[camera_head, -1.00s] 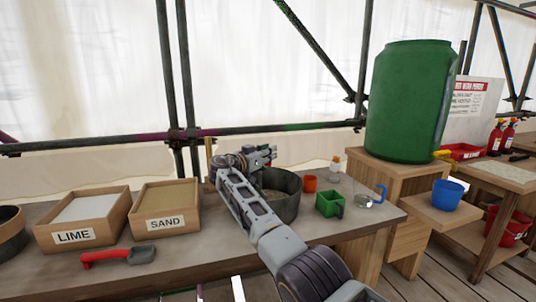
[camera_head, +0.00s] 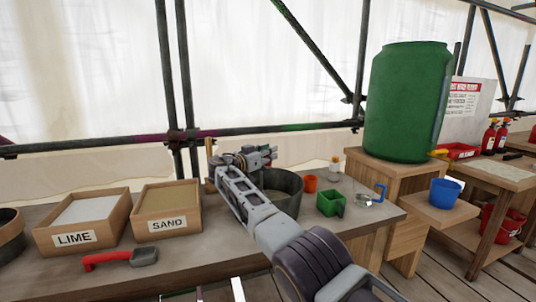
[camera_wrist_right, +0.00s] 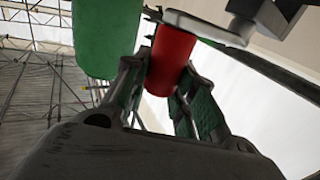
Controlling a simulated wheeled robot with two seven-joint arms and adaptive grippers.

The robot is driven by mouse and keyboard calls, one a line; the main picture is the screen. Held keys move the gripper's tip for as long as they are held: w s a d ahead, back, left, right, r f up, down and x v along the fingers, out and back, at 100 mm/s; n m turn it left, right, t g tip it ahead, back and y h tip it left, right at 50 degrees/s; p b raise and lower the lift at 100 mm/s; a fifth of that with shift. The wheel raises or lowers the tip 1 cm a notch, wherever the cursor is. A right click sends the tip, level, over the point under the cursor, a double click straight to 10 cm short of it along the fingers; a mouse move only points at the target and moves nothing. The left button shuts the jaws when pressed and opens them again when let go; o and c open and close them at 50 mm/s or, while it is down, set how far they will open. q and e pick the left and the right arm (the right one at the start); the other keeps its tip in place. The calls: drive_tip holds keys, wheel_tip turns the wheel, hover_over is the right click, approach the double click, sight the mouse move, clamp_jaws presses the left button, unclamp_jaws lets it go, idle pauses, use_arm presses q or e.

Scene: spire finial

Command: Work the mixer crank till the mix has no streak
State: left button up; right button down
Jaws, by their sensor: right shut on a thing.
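The mixer tub (camera_head: 287,192) is a dark round pan on the bench, largely behind my right arm. My right gripper (camera_head: 262,156) is over the tub's back left side. In the right wrist view its fingers are shut around the red crank grip (camera_wrist_right: 170,60), which stands between the pads. A light grey crank arm (camera_wrist_right: 208,27) joins the end of the grip. My left gripper is not in view.
Boxes of lime (camera_head: 85,219) and sand (camera_head: 166,208) stand left of the tub, with a red-handled scoop (camera_head: 120,258) in front. An orange cup (camera_head: 310,183), green measure (camera_head: 330,202) and glass jug (camera_head: 365,196) stand right. A green barrel (camera_head: 405,100) is farther right.

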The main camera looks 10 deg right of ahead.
drive_tip(key=c, duration=1.1)
unclamp_jaws()
drive_tip(key=shift+s+a, duration=0.15)
drive_tip(key=shift+a, duration=0.05)
drive_tip(key=shift+v, duration=5.75)
